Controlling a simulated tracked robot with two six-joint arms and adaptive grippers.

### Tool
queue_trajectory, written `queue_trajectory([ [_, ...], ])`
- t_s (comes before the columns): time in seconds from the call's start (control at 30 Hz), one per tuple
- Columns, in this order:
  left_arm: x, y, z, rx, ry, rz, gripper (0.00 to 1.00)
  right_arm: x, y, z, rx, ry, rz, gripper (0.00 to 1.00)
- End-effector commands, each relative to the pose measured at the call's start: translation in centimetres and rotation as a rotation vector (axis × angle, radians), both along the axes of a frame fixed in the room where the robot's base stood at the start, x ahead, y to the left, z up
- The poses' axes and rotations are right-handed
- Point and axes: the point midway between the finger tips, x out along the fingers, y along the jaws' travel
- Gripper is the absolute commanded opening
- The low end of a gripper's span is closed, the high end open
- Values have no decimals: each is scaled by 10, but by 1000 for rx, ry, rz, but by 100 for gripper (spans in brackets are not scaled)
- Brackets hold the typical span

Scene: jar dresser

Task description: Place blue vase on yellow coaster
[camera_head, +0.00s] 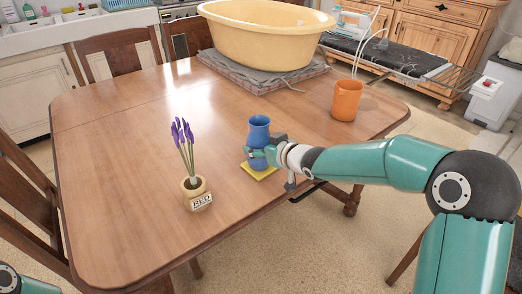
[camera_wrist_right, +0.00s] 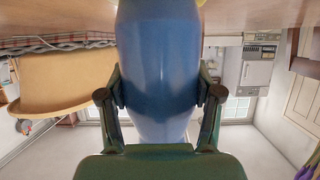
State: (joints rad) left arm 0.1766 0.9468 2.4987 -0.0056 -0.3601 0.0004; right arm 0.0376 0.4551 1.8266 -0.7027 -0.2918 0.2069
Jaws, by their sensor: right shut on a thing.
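The blue vase (camera_head: 258,130) is upright at the near right part of the wooden table. My right gripper (camera_head: 262,152) is shut on the vase, with its fingers around the body. In the right wrist view the blue vase (camera_wrist_right: 158,75) fills the middle between the two fingers of my right gripper (camera_wrist_right: 160,98). The yellow coaster (camera_head: 260,173) lies on the table directly below the vase and shows in front of it. The vase's base is partly hidden by the gripper, so I cannot tell whether it touches the coaster. My left gripper is not in view.
A pot with purple flowers (camera_head: 194,190) and a small sign stands left of the coaster. An orange mug (camera_head: 346,100) stands at the right rear. A large yellow basin (camera_head: 262,45) sits at the back. The left part of the table (camera_head: 115,150) is clear.

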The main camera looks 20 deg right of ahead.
Motion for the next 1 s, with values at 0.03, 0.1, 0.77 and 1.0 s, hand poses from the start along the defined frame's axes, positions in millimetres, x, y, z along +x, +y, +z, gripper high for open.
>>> queue_trajectory([
  [0.03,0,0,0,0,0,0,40,0,0,1,1,-3,-1,0],
  [0.1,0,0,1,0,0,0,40,0,0,1,1,-3,0,0],
  [0.77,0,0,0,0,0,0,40,0,0,0,0,1,0,90],
  [1.0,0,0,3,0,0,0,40,-15,-6,8,0,0,-2,90],
])
